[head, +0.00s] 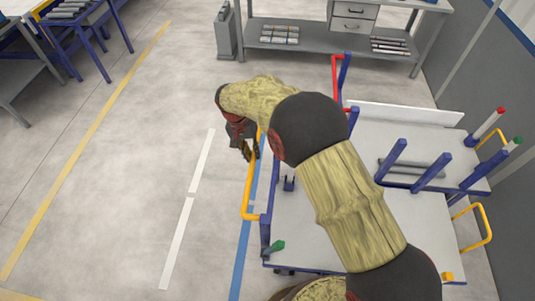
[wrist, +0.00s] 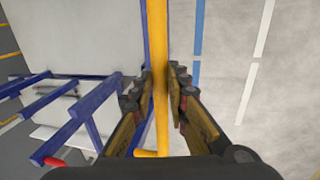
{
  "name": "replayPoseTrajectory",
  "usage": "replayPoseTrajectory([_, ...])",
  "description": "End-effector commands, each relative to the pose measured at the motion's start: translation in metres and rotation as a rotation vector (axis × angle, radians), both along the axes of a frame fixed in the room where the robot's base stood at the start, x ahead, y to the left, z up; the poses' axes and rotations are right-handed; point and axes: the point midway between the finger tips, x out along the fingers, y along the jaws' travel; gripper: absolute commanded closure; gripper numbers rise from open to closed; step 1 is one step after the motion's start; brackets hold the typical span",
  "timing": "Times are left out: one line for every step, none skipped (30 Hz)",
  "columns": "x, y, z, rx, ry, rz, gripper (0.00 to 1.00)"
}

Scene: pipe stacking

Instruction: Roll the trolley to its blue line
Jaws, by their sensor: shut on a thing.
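The trolley has a pale flat deck (head: 310,232) with blue edges and a yellow handle (head: 246,190) at its left side. My gripper (head: 248,150) is shut on this handle; the yellow bar also runs between its fingers in the wrist view (wrist: 160,85). The blue line (head: 239,262) lies on the floor just left of the deck, beside and partly under the handle. In the wrist view the blue line (wrist: 198,45) runs apart from the deck, right of the handle. My arm hides part of the deck, and the wheels are mostly hidden.
Behind the deck stand blue posts (head: 428,172) and grey pipes (head: 400,168); a red handle (head: 336,78) rises at the back. A grey workbench (head: 320,45) is at the far side. White dashes (head: 177,243) and a yellow line (head: 85,145) cross open floor at left.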

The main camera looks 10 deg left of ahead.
Motion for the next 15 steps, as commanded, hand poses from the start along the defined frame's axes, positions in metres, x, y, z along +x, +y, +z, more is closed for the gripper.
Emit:
replayPoseTrajectory([0.001, 0.013, 0.001, 0.004, -0.005, 0.003, 1.0])
replayPoseTrajectory([0.001, 0.018, 0.001, 0.003, -0.004, 0.003, 1.0])
replayPoseTrajectory([0.001, 0.026, 0.001, 0.003, -0.002, 0.004, 1.0])
replayPoseTrajectory([0.001, 0.032, 0.001, 0.003, -0.003, 0.004, 1.0])
replayPoseTrajectory([0.001, 0.038, 0.001, 0.004, -0.003, 0.004, 1.0])
replayPoseTrajectory([0.001, 0.045, 0.001, 0.004, -0.004, 0.003, 1.0])
replayPoseTrajectory([0.001, 0.051, 0.001, 0.004, -0.003, 0.003, 1.0])
replayPoseTrajectory([0.001, 0.057, 0.001, 0.004, -0.004, 0.003, 1.0])
replayPoseTrajectory([0.001, 0.064, 0.001, 0.004, -0.003, 0.003, 1.0])
replayPoseTrajectory([0.001, 0.069, 0.001, 0.004, -0.003, 0.003, 1.0])
replayPoseTrajectory([0.001, 0.074, 0.001, 0.005, -0.004, 0.003, 1.0])
replayPoseTrajectory([0.001, 0.081, 0.001, 0.004, -0.004, 0.003, 1.0])
replayPoseTrajectory([0.001, 0.086, 0.001, 0.004, -0.004, 0.003, 1.0])
replayPoseTrajectory([0.001, 0.09, 0.001, 0.004, -0.004, 0.002, 1.0])
replayPoseTrajectory([0.001, 0.096, 0.001, 0.003, -0.003, 0.002, 1.0])
